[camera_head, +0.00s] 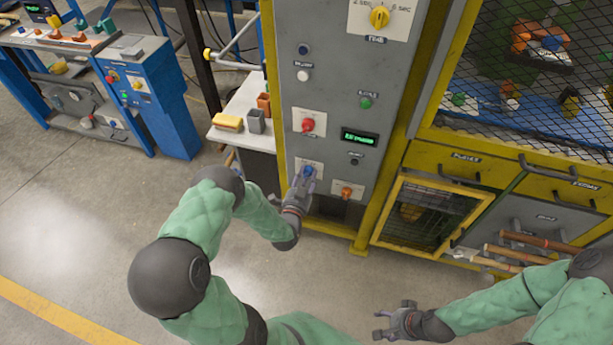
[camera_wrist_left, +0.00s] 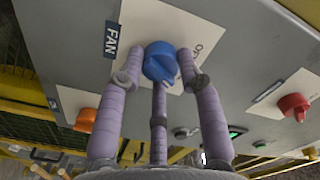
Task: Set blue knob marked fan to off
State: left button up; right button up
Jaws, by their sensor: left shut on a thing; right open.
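The blue knob (camera_wrist_left: 160,60) sits on a white plate (camera_wrist_left: 150,18) with a dark FAN label (camera_wrist_left: 111,40) on the grey panel. It also shows in the head view (camera_head: 308,170), low on the panel. My left gripper (camera_head: 303,180) is shut on the knob. In the left wrist view its purple fingers (camera_wrist_left: 162,82) stand on both sides of the knob, with a third below. Lettering, partly hidden, shows on the plate to the right of the knob. The knob's exact setting is hard to tell. My right gripper (camera_head: 383,323) is open and empty above the floor.
An orange knob (camera_head: 346,192) is right of the blue one and a red knob (camera_head: 308,125) is above it. A lit green display (camera_head: 360,137) is nearby. Yellow framing and a mesh cage (camera_head: 430,212) stand to the right. The floor (camera_head: 80,230) at left is clear.

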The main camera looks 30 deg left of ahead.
pick_arm(q)
jog(key=shift+w+r+n, duration=0.1)
jog(key=shift+r+n, duration=0.05)
jog(key=shift+n, duration=0.25)
jog(key=n+b, duration=0.1)
jog(key=n, duration=0.3)
jog(key=shift+a+r+n, duration=0.1)
jog(key=shift+r+n, duration=0.05)
jog(key=shift+n, duration=0.25)
jog(key=n, duration=0.6)
jog(key=shift+a+r, duration=0.1)
jog(key=shift+a, duration=0.1)
jog(key=shift+n, duration=0.3)
jog(key=shift+a, duration=0.1)
jog(key=o, duration=1.1)
